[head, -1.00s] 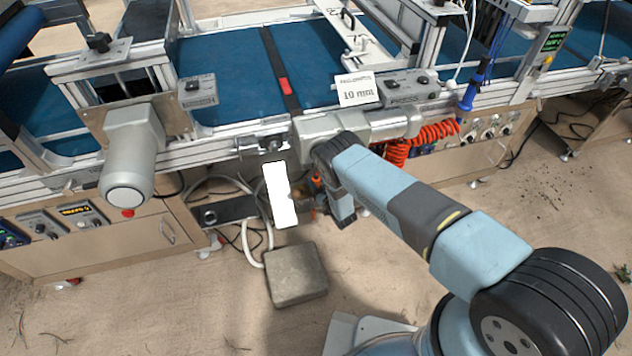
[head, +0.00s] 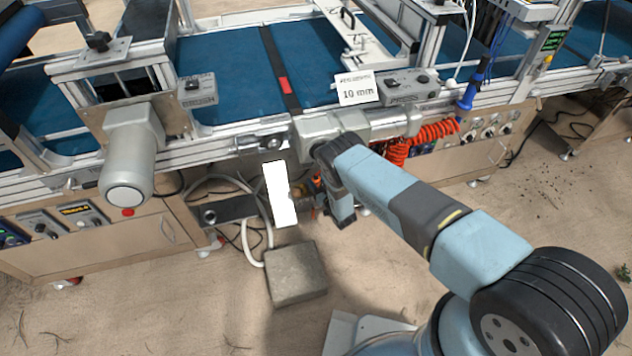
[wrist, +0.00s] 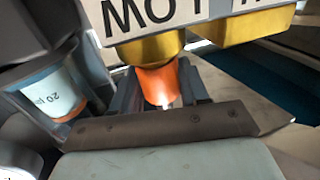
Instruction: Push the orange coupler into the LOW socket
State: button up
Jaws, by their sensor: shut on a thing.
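In the wrist view the orange coupler (wrist: 158,84) is between the two grey jaws of my gripper (wrist: 162,92), which is shut on it. The coupler's far end meets the mouth of a brass socket (wrist: 148,48). The plate (wrist: 160,15) above that socket reads LOW, upside down in this view. How deep the coupler sits in the socket cannot be told. In the head view my arm hides most of the gripper, and only a small orange patch shows beside it, under the machine's front edge.
A second brass socket (wrist: 245,27) is close on the right. A clear bowl marked 20 µm (wrist: 52,92) stands close on the left. In the head view a white panel (head: 281,195), a coiled orange hose (head: 432,133) and a stone block (head: 296,274) are near my arm.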

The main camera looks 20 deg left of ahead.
jog(key=shift+f, duration=0.25)
jog(key=o, duration=1.2)
jog(key=v, duration=1.4)
